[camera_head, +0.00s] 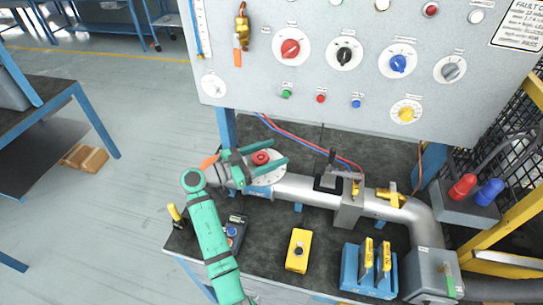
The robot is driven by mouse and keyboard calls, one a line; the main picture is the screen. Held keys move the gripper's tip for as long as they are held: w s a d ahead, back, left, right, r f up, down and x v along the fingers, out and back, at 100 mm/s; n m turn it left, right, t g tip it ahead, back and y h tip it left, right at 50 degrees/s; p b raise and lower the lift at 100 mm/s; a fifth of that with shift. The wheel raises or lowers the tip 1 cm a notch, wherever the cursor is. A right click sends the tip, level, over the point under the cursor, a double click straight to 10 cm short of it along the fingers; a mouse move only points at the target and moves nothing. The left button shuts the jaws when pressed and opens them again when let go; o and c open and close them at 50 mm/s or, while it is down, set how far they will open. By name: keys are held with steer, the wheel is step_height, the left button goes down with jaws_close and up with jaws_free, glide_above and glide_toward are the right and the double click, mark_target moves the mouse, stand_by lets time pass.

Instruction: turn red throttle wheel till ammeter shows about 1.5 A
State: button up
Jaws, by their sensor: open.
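A red wheel (260,158) sits on a pale round disc (268,175) at the left end of the grey pipe on the bench. My gripper (284,152) is open, with one teal finger on the far side of the red wheel and one on the near side. I cannot tell whether the fingers touch it. A small white round dial (212,86) is at the lower left of the grey panel; its reading is too small to make out, and I cannot tell whether it is the ammeter.
The panel (330,100) carries a red knob (290,48), other coloured knobs and small buttons. Red and blue cables run behind the wheel. A yellow box (299,250), a dark handheld device (235,230) and a blue holder (369,272) stand on the bench front. Floor at left is mostly clear.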

step_height(320, 180, up, 3)
steer(key=shift+f, duration=0.2)
steer(key=s+r, duration=1)
steer(key=s, duration=0.4)
steer(key=shift+a, duration=0.35)
